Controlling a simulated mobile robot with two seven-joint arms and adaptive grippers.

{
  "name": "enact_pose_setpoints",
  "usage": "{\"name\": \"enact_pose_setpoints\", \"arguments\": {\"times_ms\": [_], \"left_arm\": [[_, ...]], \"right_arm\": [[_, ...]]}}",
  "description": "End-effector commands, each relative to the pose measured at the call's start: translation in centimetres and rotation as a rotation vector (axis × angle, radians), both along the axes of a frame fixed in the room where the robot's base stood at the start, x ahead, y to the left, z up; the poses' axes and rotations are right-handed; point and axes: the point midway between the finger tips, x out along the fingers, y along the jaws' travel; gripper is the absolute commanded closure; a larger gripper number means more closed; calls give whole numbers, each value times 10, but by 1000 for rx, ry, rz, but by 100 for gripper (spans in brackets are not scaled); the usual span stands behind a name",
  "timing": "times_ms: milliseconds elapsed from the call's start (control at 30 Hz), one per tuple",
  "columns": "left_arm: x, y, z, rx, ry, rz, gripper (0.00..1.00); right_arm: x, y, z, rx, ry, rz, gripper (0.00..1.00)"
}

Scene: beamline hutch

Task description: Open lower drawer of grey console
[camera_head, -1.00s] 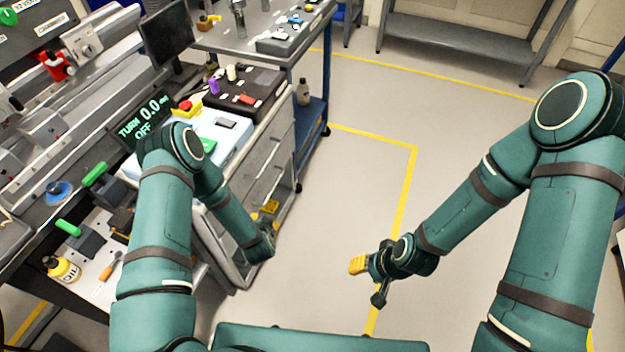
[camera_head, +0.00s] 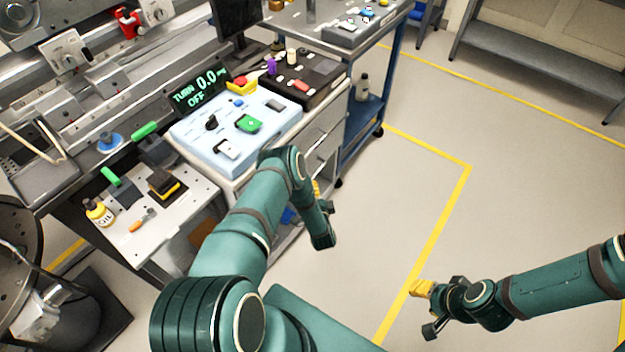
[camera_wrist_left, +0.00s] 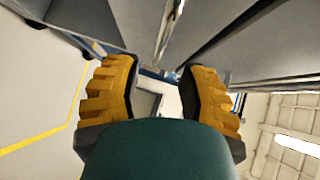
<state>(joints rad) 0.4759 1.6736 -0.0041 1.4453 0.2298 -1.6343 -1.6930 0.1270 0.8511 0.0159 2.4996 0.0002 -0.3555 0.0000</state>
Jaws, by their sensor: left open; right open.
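The grey console (camera_head: 325,130) stands left of centre in the head view, under a pale blue control panel (camera_head: 235,125). Its drawer fronts face right and are partly hidden behind my left arm. My left gripper (camera_head: 318,190) is beside the drawer fronts, small and partly covered in that view. In the left wrist view my left gripper (camera_wrist_left: 160,85) has its two yellow fingers wide apart, with grey panels just beyond. I cannot tell whether it touches a handle, or how far the lower drawer is out. My right gripper (camera_head: 428,305) is open and empty over the floor.
A blue-framed cart (camera_head: 365,115) with a bottle (camera_head: 362,87) stands behind the console. A small bench (camera_head: 140,220) with tools and an oil bottle (camera_head: 98,212) is on the left. The floor right of the console is clear, with yellow lines (camera_head: 440,230).

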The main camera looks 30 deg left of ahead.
Motion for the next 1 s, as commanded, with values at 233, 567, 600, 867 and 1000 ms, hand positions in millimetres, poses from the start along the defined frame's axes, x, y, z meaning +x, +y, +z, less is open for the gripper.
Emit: {"name": "enact_pose_setpoints", "arguments": {"times_ms": [233,567,600,867,1000], "left_arm": [[33,29,-7,1,-2,1,59],[51,43,-10,-1,1,-1,59],[51,43,-10,-1,1,-1,59],[51,42,-9,-1,1,-1,77],[51,42,-9,-1,1,-1,100]], "right_arm": [[3,-1,-15,-2,-6,-3,53],[4,-1,-20,-2,-9,-3,53],[4,-1,-20,-2,-9,-3,53],[4,-1,-20,-2,-9,-3,53],[4,-1,-20,-2,-9,-3,53]]}}
